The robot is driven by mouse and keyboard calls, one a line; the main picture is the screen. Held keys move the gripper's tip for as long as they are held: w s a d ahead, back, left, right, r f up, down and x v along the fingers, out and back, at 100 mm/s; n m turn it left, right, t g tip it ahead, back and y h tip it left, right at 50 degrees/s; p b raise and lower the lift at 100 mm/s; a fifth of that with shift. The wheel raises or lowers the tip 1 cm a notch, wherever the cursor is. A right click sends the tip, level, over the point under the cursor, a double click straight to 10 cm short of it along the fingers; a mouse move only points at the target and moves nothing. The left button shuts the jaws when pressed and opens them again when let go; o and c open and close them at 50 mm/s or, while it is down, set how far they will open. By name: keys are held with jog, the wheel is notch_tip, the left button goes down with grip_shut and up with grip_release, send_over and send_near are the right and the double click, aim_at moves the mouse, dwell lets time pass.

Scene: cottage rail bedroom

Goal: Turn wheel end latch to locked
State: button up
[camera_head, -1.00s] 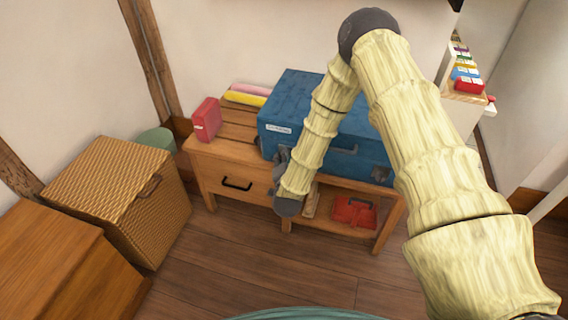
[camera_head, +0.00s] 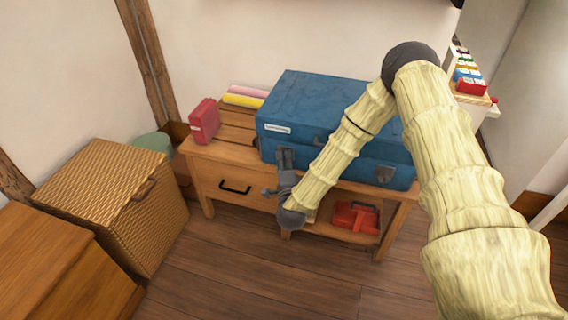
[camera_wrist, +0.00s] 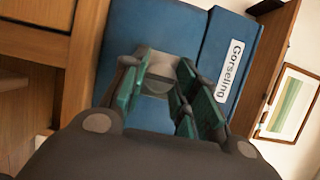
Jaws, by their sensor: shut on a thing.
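A blue case (camera_head: 315,105) with a white name label lies on the wooden stand, and its blue front fills much of the wrist view (camera_wrist: 172,30). My gripper (camera_head: 284,158) is at the case's front, near the label end. In the wrist view its teal-padded fingers (camera_wrist: 168,88) stand either side of a small grey latch (camera_wrist: 155,86) and are shut on it. The fingers partly hide the latch, so its turn angle cannot be told. A second grey latch (camera_head: 385,174) shows at the right of the case front. I cannot see any wheels.
The wooden stand (camera_head: 222,160) has a drawer with a black handle and a low shelf holding a red item (camera_head: 356,217). A red box (camera_head: 204,121) and rolls (camera_head: 246,93) lie left of the case. A wicker hamper (camera_head: 105,200) stands at left. Floor in front is clear.

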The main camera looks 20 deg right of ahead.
jog(key=shift+s+f, duration=0.1)
dwell(0.3)
jog(key=o, duration=1)
jog(key=shift+s, duration=0.1)
jog(key=v, duration=1.1)
jog(key=shift+s, duration=0.35)
